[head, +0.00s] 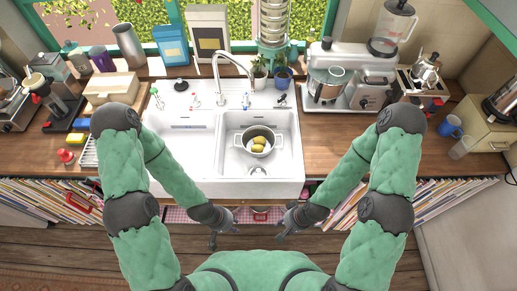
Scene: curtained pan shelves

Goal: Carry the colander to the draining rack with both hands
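The colander (269,151) is a pale, round pan with two side handles. It sits in the right basin of the white sink (225,183) and holds a few yellow-green rounded items. A white wired rack (88,157) stands on the counter left of the sink, mostly hidden by my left arm; it looks like the draining rack. My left gripper (224,238) and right gripper (291,234) hang low in front of the sink, apart from the colander. Both are small and dark; their fingers look spread, with nothing between them.
A tall faucet (217,70) arches over the sink's back. The left basin (188,150) is empty. Appliances (345,85) stand at right. Shelves with books lie below.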

